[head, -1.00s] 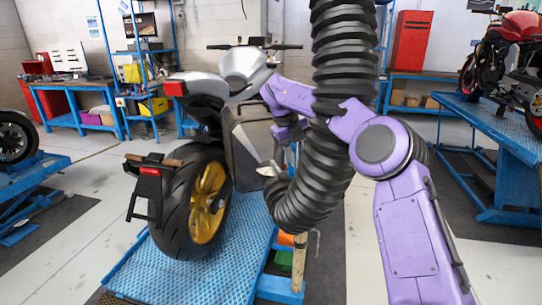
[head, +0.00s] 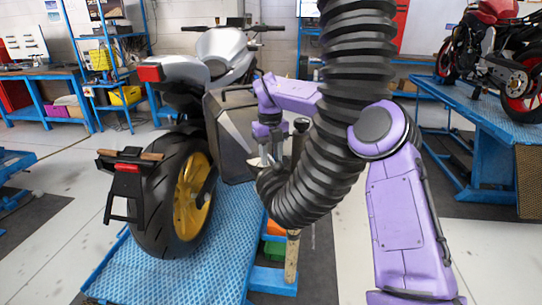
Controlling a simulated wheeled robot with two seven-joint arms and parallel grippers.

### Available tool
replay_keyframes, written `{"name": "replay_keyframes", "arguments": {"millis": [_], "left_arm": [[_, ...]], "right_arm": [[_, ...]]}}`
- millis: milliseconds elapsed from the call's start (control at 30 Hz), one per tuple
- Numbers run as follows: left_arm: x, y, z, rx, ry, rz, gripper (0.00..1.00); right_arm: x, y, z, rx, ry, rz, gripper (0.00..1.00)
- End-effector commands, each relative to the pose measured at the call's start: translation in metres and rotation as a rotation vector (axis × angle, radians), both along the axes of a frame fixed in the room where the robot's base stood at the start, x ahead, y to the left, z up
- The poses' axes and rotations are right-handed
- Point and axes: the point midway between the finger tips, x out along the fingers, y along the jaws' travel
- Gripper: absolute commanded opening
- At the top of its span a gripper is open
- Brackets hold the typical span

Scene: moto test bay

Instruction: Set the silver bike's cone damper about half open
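The silver bike (head: 228,50) stands on a blue lift (head: 190,262), rear wheel toward me. A thick black ribbed exhaust hose (head: 352,100) hangs in front of it and curves down to its right side. The hose's open end (head: 268,180) points at the bike's right rear. My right gripper (head: 272,152) is beside this end, below the purple forearm. Its fingers are small and partly hidden by the hose, so I cannot tell whether they are open or touching anything. I cannot make out the damper or its setting clearly. My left gripper is out of view.
A red bike (head: 487,50) stands on another blue lift (head: 480,110) at the right. A blue workbench (head: 40,75) and blue shelving (head: 110,60) stand at the back left. A post (head: 292,258) stands below the hose.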

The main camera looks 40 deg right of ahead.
Motion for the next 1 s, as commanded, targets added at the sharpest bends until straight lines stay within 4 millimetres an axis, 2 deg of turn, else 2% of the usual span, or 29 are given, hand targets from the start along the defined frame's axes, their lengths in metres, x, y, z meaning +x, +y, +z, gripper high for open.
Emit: {"name": "replay_keyframes", "arguments": {"millis": [167, 300, 1000], "left_arm": [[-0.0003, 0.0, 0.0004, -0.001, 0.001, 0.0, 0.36], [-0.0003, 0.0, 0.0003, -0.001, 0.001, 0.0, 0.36], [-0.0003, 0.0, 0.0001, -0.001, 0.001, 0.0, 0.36]], "right_arm": [[-0.0005, -0.0004, 0.0009, 0.001, -0.001, -0.001, 0.37], [-0.0004, -0.0004, 0.001, 0.001, -0.001, 0.0, 0.0], [-0.0001, -0.0007, 0.0006, -0.002, -0.002, 0.002, 0.0]]}}
